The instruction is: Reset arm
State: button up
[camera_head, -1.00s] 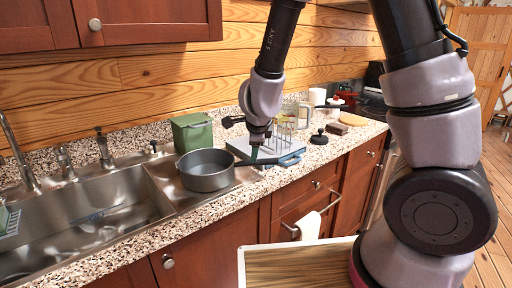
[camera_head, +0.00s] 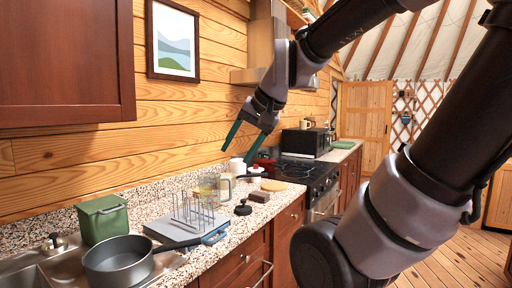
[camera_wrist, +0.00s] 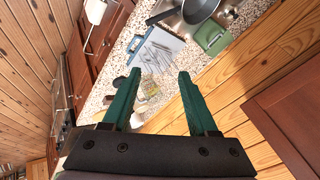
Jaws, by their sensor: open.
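My gripper (camera_head: 245,143) is raised above the counter, in front of the wooden wall. Its two green fingers are spread apart with nothing between them. In the wrist view my gripper (camera_wrist: 153,84) points down past the counter, open and empty. A grey pan (camera_head: 118,262) stands by the sink edge, its handle pointing toward a grey-blue board (camera_head: 168,232). A wire rack (camera_head: 192,212) stands on that board. The gripper is well above these things and touches none of them.
A green canister (camera_head: 102,220) stands behind the pan. A glass jug (camera_head: 208,187), a black knob-like object (camera_head: 243,208), a brown block (camera_head: 259,196) and a round wooden board (camera_head: 274,185) are on the counter. The stove (camera_head: 308,172) and microwave (camera_head: 304,143) are further back. An upper cabinet (camera_head: 65,62) hangs at left.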

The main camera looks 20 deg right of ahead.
jog(key=shift+n+h, duration=0.5)
jog(key=shift+h, duration=0.1)
jog(key=s+d, duration=0.3)
jog(key=shift+s+r, duration=0.25)
jog(key=shift+r, duration=0.05)
dwell(0.5)
